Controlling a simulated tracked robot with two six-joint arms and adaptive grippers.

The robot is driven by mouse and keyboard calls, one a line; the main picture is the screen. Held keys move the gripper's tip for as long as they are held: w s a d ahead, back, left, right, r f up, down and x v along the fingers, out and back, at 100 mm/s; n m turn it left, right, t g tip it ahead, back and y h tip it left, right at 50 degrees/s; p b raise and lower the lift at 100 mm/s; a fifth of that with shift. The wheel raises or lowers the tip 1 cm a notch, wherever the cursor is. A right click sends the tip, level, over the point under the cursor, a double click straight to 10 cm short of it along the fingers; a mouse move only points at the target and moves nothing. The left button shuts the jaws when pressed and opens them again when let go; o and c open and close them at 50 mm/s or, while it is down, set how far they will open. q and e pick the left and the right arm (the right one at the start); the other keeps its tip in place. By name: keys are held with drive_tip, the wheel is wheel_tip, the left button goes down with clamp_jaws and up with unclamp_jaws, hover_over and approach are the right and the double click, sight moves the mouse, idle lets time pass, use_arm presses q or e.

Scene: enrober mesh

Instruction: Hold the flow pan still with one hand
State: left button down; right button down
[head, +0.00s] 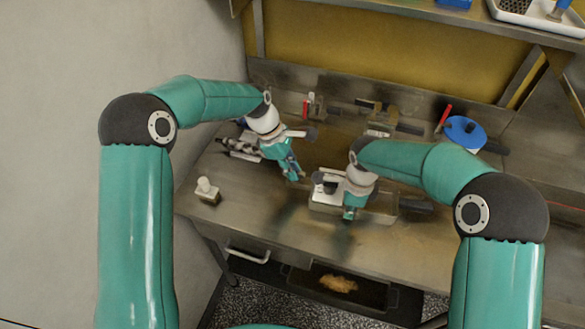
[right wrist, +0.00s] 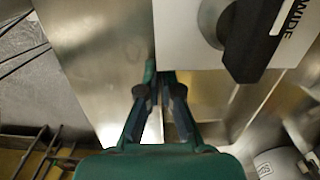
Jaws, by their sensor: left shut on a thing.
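A shallow metal pan-like box (head: 382,217), perhaps the flow pan, stands on the steel bench, partly hidden by my right arm. My right gripper (head: 348,213) points down at its front side. In the right wrist view the right fingertips (right wrist: 163,80) are close together beside bare metal; whether they grip an edge I cannot tell. My left gripper (head: 298,174) is shut, low over the bench just left of the box. What is between its fingers is too small to make out.
A white block with a black handle (right wrist: 255,40) is close to the right gripper. A small white piece (head: 207,189) stands front left. The bench front between is clear.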

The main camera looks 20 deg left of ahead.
use_arm(q)
drive_tip(key=shift+m, duration=0.3)
drive_tip(key=m+g, duration=0.1)
drive_tip(key=m, duration=0.2)
drive_tip(key=shift+w+m+g, duration=0.15)
drive_tip(key=shift+m+g, duration=0.15)
drive_tip(key=m, duration=0.2)
drive_tip(key=m+g+y, duration=0.1)
drive_tip(key=m, duration=0.1)
drive_tip(key=shift+d+m+g, duration=0.1)
drive_tip(key=shift+m+g, duration=0.2)
drive_tip(key=m+g+y, duration=0.1)
drive_tip(key=m, duration=0.3)
drive_tip(key=shift+w, duration=0.1)
drive_tip(key=m+y, duration=0.1)
drive_tip(key=m, duration=0.1)
drive_tip(key=m+y, duration=0.1)
drive_tip(key=m, duration=0.1)
drive_tip(key=shift+d+m+g, duration=0.1)
drive_tip(key=shift+m+g, duration=0.2)
drive_tip(key=c, duration=1.2)
unclamp_jaws()
